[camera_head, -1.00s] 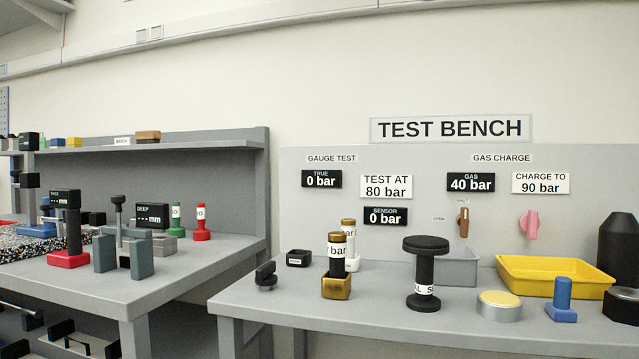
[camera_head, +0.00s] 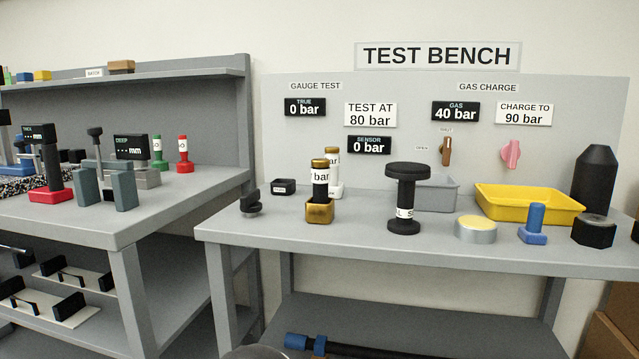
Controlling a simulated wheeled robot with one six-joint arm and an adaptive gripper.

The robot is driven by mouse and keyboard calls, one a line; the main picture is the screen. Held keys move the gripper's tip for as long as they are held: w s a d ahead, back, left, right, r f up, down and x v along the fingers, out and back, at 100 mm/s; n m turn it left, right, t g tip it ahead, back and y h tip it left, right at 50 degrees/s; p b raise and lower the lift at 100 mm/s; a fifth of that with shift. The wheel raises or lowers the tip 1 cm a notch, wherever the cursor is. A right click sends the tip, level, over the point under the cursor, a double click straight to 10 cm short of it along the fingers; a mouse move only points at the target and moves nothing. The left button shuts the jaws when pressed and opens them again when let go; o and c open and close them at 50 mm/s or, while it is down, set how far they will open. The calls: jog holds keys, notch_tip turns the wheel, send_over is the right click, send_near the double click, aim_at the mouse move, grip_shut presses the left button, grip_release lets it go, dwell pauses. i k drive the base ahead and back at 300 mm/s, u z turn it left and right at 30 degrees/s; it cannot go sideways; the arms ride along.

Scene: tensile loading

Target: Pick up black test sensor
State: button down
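A black cylindrical sensor (camera_head: 320,191) with a gold cap and a white label reading "bar" stands upright in a gold square holder (camera_head: 320,211) on the test bench, left of its middle. A similar white piece (camera_head: 335,183) with a gold cap and a "bar" label stands right behind it, partly hidden. A small dark holder with a label (camera_head: 284,187) sits to the left, and a black knob-like part (camera_head: 250,204) is near the left front edge. My gripper is not in view.
A tall black flat-topped post (camera_head: 407,190) stands right of the sensor. Beyond it are a grey tray (camera_head: 437,194), a yellow tray (camera_head: 528,206), a silver-yellow disc (camera_head: 475,230) and a blue part (camera_head: 535,222). Bare bench surface (camera_head: 340,245) lies in front. Another table stands left.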

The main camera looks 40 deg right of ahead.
aim_at(321, 170)
jog(key=z, duration=0.85)
jog(key=k, duration=0.75)
jog(key=u, duration=0.65)
jog(key=i, duration=0.5)
jog(key=z, duration=0.05)
